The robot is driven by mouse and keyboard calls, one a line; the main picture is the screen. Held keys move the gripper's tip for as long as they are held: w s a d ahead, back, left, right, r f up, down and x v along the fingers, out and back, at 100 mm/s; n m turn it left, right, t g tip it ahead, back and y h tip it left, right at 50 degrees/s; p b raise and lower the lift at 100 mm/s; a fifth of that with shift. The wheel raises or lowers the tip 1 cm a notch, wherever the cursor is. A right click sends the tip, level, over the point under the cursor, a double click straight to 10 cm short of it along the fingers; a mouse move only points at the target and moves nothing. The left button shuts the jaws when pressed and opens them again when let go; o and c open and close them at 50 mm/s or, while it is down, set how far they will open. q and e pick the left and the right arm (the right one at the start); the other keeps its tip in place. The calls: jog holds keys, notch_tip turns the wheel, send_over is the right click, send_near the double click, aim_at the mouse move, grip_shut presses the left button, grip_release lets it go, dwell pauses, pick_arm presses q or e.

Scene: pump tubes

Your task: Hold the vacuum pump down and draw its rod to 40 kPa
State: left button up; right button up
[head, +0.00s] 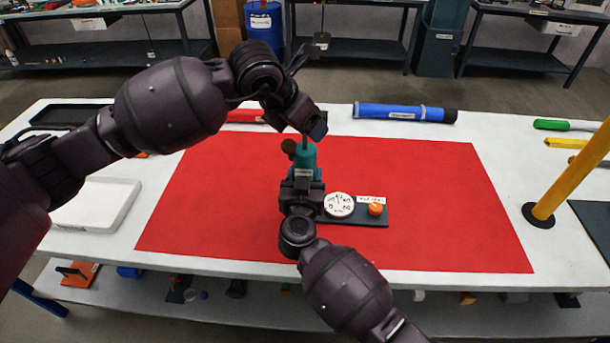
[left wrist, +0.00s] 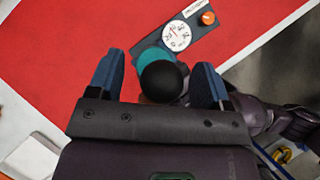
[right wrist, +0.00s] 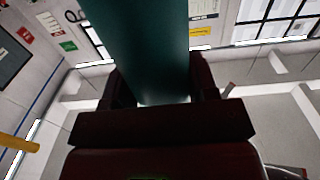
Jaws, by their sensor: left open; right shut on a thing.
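The vacuum pump is a teal upright cylinder (head: 305,160) on a dark base plate (head: 368,217), with a white dial gauge (head: 339,204) beside it. My right gripper (head: 302,180) is shut around the cylinder, which also fills the gap between its fingers in the right wrist view (right wrist: 142,45). My left gripper (head: 312,126) is above the pump. In the left wrist view its blue fingers (left wrist: 159,62) are apart, with the rod's black ball knob (left wrist: 163,80) between them. In the head view the knob is hidden. The gauge needle (left wrist: 176,34) is too small to read.
An orange knob (head: 376,208) sits on the plate. The red mat (head: 440,190) is otherwise clear. A blue tube (head: 400,113) lies behind it, a white tray (head: 88,205) at left, and a yellow post (head: 575,180) stands at right.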

pick_arm(q)
jog(key=shift+v, duration=3.85)
pick_arm(e)
jog(key=o, duration=1.3)
pick_arm(q)
jog(key=shift+f, duration=0.1)
pick_arm(e)
jog(key=shift+s, duration=0.1)
jog(key=s, duration=1.2)
jog(key=shift+a, duration=0.15)
